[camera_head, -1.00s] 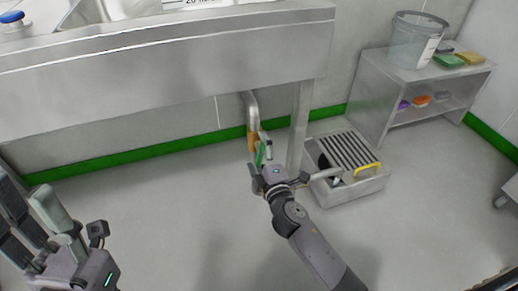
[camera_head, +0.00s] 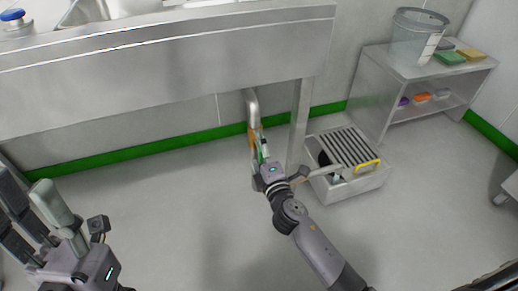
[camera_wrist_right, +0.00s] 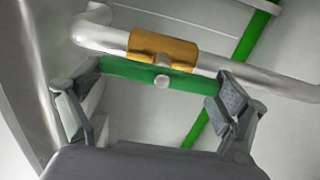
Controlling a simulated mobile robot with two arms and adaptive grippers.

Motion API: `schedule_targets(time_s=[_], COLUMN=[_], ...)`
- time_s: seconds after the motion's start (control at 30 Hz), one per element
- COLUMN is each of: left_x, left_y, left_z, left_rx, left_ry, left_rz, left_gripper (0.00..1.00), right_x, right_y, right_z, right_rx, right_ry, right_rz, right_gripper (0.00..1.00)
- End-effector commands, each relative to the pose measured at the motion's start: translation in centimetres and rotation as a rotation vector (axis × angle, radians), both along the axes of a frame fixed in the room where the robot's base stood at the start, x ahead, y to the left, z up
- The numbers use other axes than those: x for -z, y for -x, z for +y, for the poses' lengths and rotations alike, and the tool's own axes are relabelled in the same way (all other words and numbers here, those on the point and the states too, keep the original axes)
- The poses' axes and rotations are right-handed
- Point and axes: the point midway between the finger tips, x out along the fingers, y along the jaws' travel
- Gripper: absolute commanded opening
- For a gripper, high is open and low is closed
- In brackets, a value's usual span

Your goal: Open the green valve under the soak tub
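The green valve handle (camera_wrist_right: 150,74) is a flat bar lying alongside the steel pipe, beside the brass valve body (camera_wrist_right: 165,48) in the right wrist view. In the head view the brass body (camera_head: 252,137) sits on the pipe under the steel soak tub (camera_head: 170,70). My right gripper (camera_wrist_right: 150,106) is open, with one finger near each end of the handle. Whether the fingers touch it is unclear. In the head view my right gripper (camera_head: 268,168) partly hides the handle. My left gripper (camera_head: 28,198) is at the lower left, fingers apart, away from the valve.
A tub leg (camera_head: 300,125) stands just right of the valve. A low steel box with a slatted top (camera_head: 345,150) and yellow handle is on the floor beyond it. A steel shelf unit (camera_head: 375,95) holds a clear bucket (camera_head: 415,38). The floor left of the valve is clear.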

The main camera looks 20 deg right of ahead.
Motion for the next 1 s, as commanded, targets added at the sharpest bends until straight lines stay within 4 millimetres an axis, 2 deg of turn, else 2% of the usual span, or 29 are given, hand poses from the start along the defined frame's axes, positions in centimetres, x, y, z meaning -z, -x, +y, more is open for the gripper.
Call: schedule_targets(time_s=[0.1, 0.53, 0.67, 1.0], left_x=[0.0, -0.2, -0.1, -0.1], left_y=[0.0, 0.1, 0.0, 0.0], left_z=[0.0, 0.1, 0.1, 0.0], left_rx=[0.000, -0.002, -0.002, -0.001], left_ry=[0.000, 0.003, 0.002, 0.000], left_rz=[0.000, -0.006, -0.005, -0.002], left_gripper=[0.40, 0.40, 0.40, 0.40], right_x=[0.1, 0.0, 0.2, 0.2], right_y=[0.0, 0.5, 2.3, 9.0], right_z=[0.0, 0.0, -0.1, -0.3], right_rx=[-0.001, 0.001, 0.001, 0.001], right_ry=[0.002, -0.003, -0.003, -0.006], right_rz=[0.002, 0.001, 0.003, 0.005], right_gripper=[1.00, 1.00, 1.00, 1.00])
